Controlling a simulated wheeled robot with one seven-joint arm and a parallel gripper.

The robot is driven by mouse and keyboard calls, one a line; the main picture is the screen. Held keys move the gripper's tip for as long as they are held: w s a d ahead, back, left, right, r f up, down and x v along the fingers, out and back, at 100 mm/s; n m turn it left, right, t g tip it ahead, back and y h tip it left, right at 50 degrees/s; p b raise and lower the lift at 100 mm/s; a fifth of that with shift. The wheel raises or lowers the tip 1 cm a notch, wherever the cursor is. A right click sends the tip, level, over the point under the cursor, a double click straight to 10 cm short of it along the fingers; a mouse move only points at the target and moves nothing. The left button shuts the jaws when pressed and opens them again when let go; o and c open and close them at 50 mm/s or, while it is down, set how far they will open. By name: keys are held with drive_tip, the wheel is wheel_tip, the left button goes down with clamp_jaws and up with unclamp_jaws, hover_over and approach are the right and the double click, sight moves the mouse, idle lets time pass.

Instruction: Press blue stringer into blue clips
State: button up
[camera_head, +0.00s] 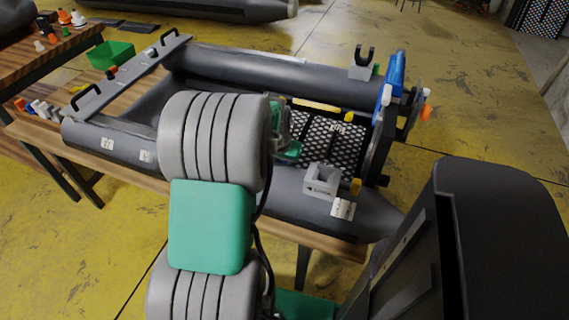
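A grey inflatable boat (225,68) lies on a wooden-topped table. A long blue piece (396,74) stands at its right end, by the dark end board; I cannot tell whether this is the blue stringer or one of the clips. No other blue stringer or blue clips can be made out. My grey and teal arm crosses the middle of the boat and hides part of its floor. Teal and grey parts of my wrist show beside the black perforated floor panel, but my fingertips are hidden, as is anything between them.
A yellow bar (316,105) lies along the perforated panel (335,148). A grey bracket (322,180) sits on the near tube and a black fork-shaped holder (364,60) on the far tube. A green bin (110,55) stands behind the boat at left.

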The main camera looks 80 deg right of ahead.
drive_tip(key=o, duration=0.3)
